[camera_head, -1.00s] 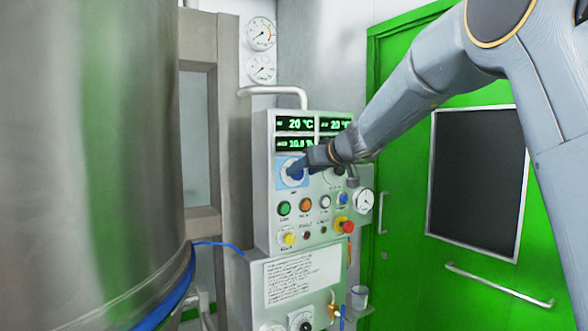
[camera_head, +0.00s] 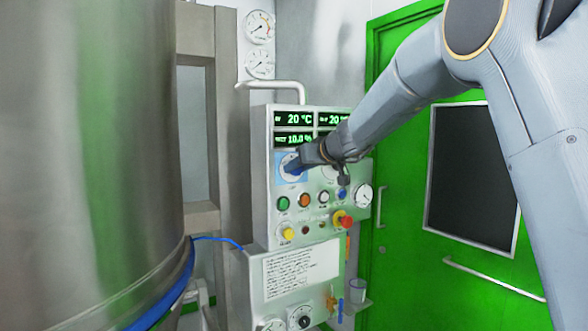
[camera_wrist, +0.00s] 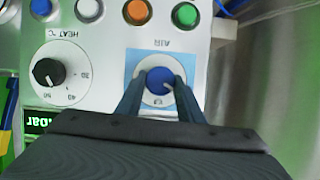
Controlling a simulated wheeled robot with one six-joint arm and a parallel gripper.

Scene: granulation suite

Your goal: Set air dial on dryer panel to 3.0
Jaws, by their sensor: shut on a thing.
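The dryer panel (camera_head: 262,195) is a light grey box with green displays and rows of buttons. Its air dial (camera_wrist: 162,79) has a blue knob on a white disc within a light blue square labelled AIR, seen upside down in the wrist view. My gripper (camera_wrist: 159,88) is shut on the blue knob, one finger on each side. In the head view my gripper (camera_head: 294,165) covers much of the dial. The setting is too small to read, and the fingers hide part of the scale.
The HEAT °C dial (camera_wrist: 48,74) with a black knob is beside the air dial. Green (camera_head: 283,203) and orange (camera_head: 304,200) buttons sit just below, with a red knob (camera_head: 347,222) lower right. A large steel vessel (camera_head: 90,150) stands left. A green door (camera_head: 400,230) is at right.

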